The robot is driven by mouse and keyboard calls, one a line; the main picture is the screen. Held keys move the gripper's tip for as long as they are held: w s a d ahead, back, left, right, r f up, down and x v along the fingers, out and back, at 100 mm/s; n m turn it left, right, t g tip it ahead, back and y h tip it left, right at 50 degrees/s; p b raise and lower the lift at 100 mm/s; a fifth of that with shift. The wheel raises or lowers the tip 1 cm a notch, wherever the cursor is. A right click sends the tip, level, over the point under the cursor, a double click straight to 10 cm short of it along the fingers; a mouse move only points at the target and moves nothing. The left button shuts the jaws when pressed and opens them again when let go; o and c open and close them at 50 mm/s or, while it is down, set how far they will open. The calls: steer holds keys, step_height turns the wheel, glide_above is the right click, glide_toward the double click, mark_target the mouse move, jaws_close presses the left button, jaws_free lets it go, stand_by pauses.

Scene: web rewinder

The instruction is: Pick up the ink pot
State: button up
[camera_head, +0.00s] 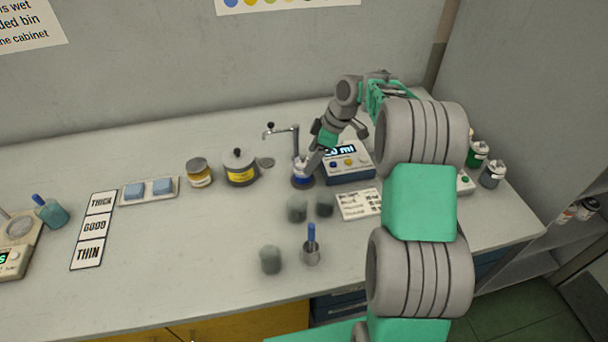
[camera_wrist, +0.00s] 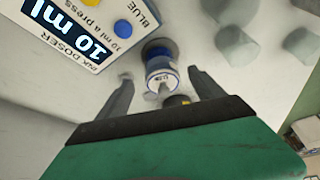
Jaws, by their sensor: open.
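A small pot with a white and blue label, which looks like the ink pot (camera_head: 302,176), stands on the bench beside the blue dosing unit. In the wrist view the pot (camera_wrist: 161,68) shows between and just beyond my fingertips. My gripper (camera_wrist: 159,79) is open, with one finger on each side of the pot's line and a gap on both sides; I see no contact. In the head view my gripper (camera_head: 314,160) is tilted down at the pot from the upper right and partly covers it.
The dosing unit (camera_head: 347,163) stands close to the pot's right, with a tap (camera_head: 284,130) behind. Grey cups (camera_head: 297,208) and a cup with a blue-handled tool (camera_head: 311,250) stand in front.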

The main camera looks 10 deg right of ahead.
mark_target(306, 163)
steer(key=p+x, duration=0.1)
steer(key=x, duration=0.5)
steer(key=shift+a+f, duration=0.3)
steer(key=shift+a, duration=0.05)
steer(key=c, duration=1.6)
steer(key=shift+r, duration=0.15)
